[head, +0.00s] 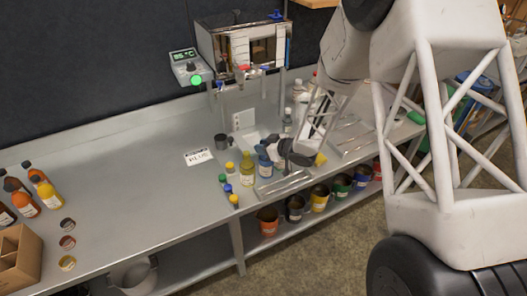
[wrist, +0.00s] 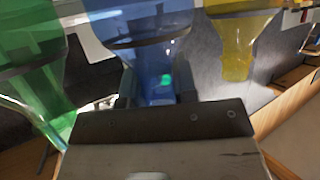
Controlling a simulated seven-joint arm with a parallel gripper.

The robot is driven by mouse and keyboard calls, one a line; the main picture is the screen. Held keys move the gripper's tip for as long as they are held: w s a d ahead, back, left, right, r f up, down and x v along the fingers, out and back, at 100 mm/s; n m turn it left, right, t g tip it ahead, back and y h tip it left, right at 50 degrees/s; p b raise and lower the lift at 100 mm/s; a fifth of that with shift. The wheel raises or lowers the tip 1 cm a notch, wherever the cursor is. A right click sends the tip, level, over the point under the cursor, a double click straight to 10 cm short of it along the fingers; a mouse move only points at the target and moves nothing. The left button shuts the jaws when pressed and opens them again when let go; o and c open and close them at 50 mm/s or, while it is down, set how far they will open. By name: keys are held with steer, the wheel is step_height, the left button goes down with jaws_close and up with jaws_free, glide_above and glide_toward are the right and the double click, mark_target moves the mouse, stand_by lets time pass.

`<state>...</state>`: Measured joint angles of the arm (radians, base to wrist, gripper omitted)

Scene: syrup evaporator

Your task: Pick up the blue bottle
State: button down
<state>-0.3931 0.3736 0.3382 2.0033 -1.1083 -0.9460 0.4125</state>
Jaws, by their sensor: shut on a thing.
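The blue bottle (head: 264,163) stands on the metal counter beside a yellow-green bottle (head: 247,170). My gripper (head: 280,150) reaches it from the right and covers part of it. In the wrist view, the translucent blue bottle (wrist: 150,55) fills the middle, between the two dark fingers of my gripper (wrist: 157,88), which is shut on it. I cannot tell whether the bottle's base touches the counter.
In the wrist view, green (wrist: 30,65) and yellow (wrist: 237,50) translucent vessels flank the blue bottle closely. Small capped bottles (head: 229,190) stand to its left, near the counter's front edge. An evaporator (head: 245,50) stands behind. The counter's left middle (head: 130,170) is clear.

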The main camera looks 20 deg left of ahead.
steer(key=shift+r, duration=1.75)
steer(key=s+d+r, duration=0.1)
steer(key=s+d, duration=0.7)
steer(key=s, duration=0.5)
steer(key=shift+s+r, duration=0.15)
steer(key=shift+s, duration=0.2)
steer(key=shift+w, duration=0.1)
steer(key=w+a+r+n+g, duration=0.3)
steer(key=w+a+r, duration=0.4)
steer(key=w, duration=0.3)
steer(key=shift+w+a+r+g+y, duration=0.2)
steer(key=shift+a+g+y, duration=0.1)
steer(key=shift+a, duration=0.3)
steer(key=w+a+f, duration=0.1)
steer(key=w+a, duration=0.7)
steer(key=w, duration=0.4)
steer(key=shift+w+f, duration=0.25)
steer(key=shift+w, duration=0.1)
